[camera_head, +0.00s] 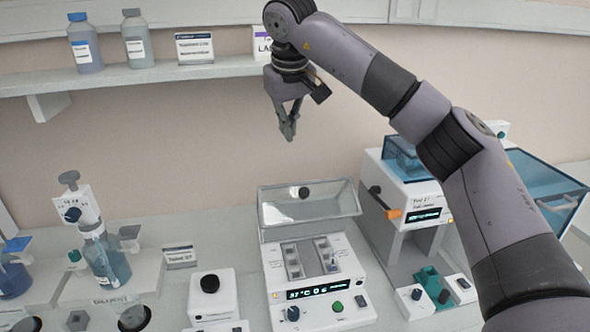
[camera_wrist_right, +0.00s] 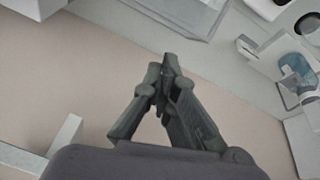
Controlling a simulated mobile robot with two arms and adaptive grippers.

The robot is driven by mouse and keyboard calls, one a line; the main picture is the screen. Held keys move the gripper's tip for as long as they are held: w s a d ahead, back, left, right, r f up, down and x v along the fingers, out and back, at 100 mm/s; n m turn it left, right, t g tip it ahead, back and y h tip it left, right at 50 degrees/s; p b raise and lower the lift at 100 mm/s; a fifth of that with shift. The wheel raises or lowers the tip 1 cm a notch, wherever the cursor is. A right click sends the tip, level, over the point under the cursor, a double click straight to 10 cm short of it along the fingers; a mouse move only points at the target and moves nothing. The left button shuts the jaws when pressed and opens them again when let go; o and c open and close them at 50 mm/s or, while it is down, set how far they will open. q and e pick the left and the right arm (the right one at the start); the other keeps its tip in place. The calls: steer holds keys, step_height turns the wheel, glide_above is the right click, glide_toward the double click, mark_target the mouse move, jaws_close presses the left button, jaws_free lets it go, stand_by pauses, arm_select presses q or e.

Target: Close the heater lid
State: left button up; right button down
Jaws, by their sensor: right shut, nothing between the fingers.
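The heater (camera_head: 322,290) is a white block unit with a lit display, on the bench in the middle of the head view. Its clear lid (camera_head: 308,206), with a dark round knob, stands raised at the heater's back edge, so the wells below are uncovered. My right gripper (camera_head: 289,134) is shut and empty, pointing down in the air above and behind the lid, near the wall and apart from it. The right wrist view shows its fingertips (camera_wrist_right: 170,68) together with nothing between them. My left gripper is not in view.
A white device with a blue clear top (camera_head: 408,188) stands right of the heater. A small white box with a black knob (camera_head: 210,290) is at its left. A bottle (camera_head: 106,258) stands further left. A shelf (camera_head: 150,77) with bottles runs along the wall beside my right gripper.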

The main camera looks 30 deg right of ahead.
steer(key=p, duration=0.3)
glide_above(298, 184)
steer(key=w, duration=0.2)
steer(key=f, duration=0.8)
steer(key=shift+s+a+f, duration=0.1)
steer(key=shift+a+f, duration=0.2)
steer(key=shift+s+f+p, duration=0.55)
steer(key=shift+s+f, duration=0.3)
steer(key=shift+s, duration=0.2)
steer(key=shift+s+f, duration=0.25)
steer(key=shift+s, duration=0.3)
steer(key=shift+f, duration=0.15)
